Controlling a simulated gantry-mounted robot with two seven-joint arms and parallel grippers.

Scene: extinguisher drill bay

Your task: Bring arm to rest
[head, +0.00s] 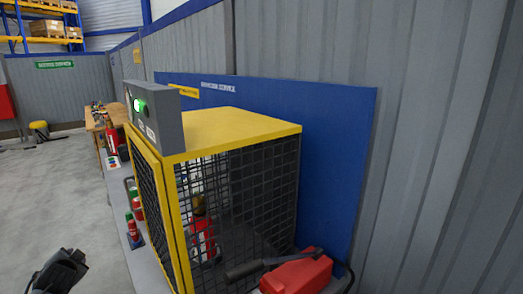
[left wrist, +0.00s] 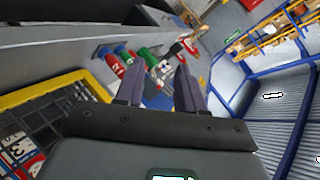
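My left gripper (head: 62,270) is at the lower left of the head view, over the grey floor and left of the bench. In the left wrist view its two fingers (left wrist: 158,82) stand apart with a clear gap. Nothing is held between them. Small red and green bottles and other items show beyond the fingers, some way off. My right gripper is in neither view.
A yellow-framed mesh cage (head: 240,124) holds a red extinguisher (head: 202,240). A grey box with a green light (head: 154,116) is on its top corner. A red object with black parts (head: 297,275) lies at front right. Open floor (head: 50,190) is at left.

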